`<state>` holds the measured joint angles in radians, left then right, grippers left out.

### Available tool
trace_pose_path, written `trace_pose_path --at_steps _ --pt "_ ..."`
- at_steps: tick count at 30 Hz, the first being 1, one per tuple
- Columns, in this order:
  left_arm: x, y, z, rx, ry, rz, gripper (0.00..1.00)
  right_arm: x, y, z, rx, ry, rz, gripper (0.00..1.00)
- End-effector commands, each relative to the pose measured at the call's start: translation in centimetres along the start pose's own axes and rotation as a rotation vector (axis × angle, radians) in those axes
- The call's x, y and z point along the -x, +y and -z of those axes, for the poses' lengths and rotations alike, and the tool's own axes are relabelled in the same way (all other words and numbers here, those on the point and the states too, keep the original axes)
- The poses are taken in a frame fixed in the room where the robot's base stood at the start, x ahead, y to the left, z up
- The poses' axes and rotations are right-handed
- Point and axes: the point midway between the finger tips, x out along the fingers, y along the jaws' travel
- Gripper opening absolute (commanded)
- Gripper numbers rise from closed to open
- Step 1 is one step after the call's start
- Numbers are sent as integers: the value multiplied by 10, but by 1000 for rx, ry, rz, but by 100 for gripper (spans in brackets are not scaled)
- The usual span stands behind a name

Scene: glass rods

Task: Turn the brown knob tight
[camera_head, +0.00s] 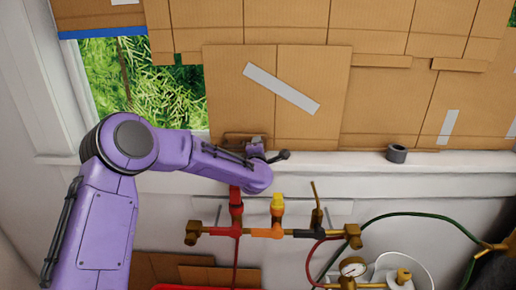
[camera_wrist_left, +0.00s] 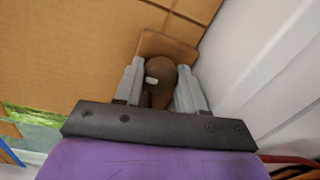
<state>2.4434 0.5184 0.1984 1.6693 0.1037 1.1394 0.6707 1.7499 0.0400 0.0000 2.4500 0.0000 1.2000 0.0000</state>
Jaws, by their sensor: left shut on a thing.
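The brown knob (camera_wrist_left: 158,70) is rounded, with a small white mark on its face. It sits in front of a brown plate (camera_wrist_left: 168,46) on the cardboard. My left gripper (camera_wrist_left: 160,82) is shut on the knob, with one grey finger on each side of it. In the head view my left gripper (camera_head: 252,146) reaches to a brown fitting (camera_head: 236,137) at the window sill. There my wrist hides most of the knob. My right gripper is in neither view.
Cardboard sheets (camera_head: 310,90) cover most of the window. A dark ring (camera_head: 397,153) stands on the sill (camera_head: 345,160) to the right. Below are a brass manifold with coloured valves (camera_head: 277,202), a gauge (camera_head: 353,267) and a green hose (camera_head: 420,214).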

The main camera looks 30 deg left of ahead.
Motion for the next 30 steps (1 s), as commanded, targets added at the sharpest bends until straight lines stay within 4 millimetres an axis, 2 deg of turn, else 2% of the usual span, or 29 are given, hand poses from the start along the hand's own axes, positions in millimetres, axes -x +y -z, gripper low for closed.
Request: trace_pose_path --at_steps 19,20,30 --pt "0 -1 0 -48 2 1 9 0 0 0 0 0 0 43" --pt "0 -1 0 -48 2 1 49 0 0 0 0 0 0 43" --pt "3 -1 0 -46 2 0 50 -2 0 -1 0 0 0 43"
